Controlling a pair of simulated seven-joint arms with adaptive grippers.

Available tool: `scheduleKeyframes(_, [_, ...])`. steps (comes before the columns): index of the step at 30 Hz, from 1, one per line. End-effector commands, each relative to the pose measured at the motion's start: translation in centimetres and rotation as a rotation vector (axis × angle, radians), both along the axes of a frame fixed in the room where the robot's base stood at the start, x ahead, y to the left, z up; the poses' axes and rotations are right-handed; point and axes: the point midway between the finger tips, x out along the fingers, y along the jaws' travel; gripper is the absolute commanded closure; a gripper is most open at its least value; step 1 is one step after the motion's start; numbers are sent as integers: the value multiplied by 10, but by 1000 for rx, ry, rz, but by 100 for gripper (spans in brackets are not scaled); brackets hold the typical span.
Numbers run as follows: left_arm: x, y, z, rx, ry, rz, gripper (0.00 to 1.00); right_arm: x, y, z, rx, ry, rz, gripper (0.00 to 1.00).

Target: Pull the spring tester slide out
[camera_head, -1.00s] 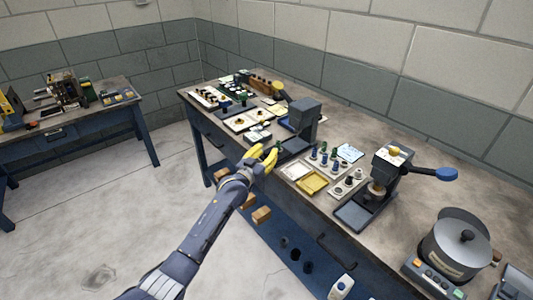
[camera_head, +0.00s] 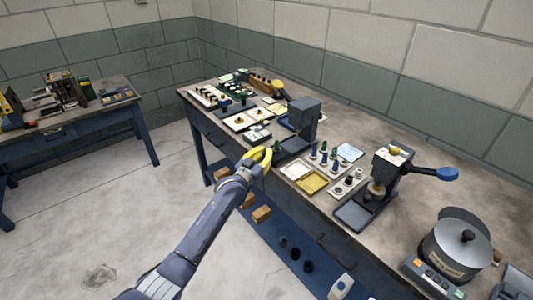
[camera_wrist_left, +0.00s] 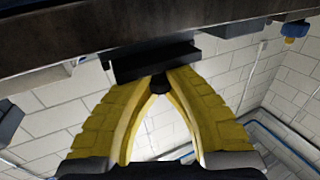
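The spring tester (camera_head: 304,113) is a dark grey press-like device on the bench, with its dark slide (camera_head: 290,145) low at the front edge. My left gripper (camera_head: 268,155) has yellow fingers and is at the slide's front end. In the left wrist view the slide (camera_wrist_left: 155,62) is a dark block under the bench edge, with a small black knob (camera_wrist_left: 160,84). The fingertips (camera_wrist_left: 160,74) converge on both sides of this knob and appear shut on it. How far the slide is out is hard to tell. My right gripper is not in view.
A yellow tray (camera_head: 313,182), several small bottles and a lever press (camera_head: 385,180) with a blue-ended handle stand right of the tester. A lidded pot (camera_head: 458,245) is at the lower right. Small trays fill the bench's far end. The floor at left is clear.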

Motion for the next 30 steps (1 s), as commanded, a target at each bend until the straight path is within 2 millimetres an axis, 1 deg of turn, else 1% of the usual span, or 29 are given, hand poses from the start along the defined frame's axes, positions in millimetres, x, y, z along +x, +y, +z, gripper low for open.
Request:
scheduleKeyframes(1, [0, 0, 6, -9, -11, -1, 100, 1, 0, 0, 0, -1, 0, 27])
scheduleKeyframes(4, [0, 0, 7, -10, -12, 0, 100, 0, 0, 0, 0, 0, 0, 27])
scheduleKeyframes(5, [0, 0, 7, -10, -12, 0, 91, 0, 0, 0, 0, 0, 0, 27])
scheduleKeyframes(6, [0, 0, 7, -9, -11, 0, 86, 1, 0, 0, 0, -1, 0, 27])
scheduleKeyframes(12, [0, 0, 5, -7, -8, 0, 63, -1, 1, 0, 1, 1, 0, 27])
scheduleKeyframes(14, [0, 0, 4, -6, -7, 0, 58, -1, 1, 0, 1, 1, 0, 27])
scheduleKeyframes(23, [-2, 2, 2, -5, -4, 1, 58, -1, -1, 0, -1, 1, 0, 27])
scheduleKeyframes(26, [-8, 5, 1, -4, -3, 0, 58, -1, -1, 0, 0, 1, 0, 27])
scheduleKeyframes(30, [-23, 13, 1, -5, -4, 1, 58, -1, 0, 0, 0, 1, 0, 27])
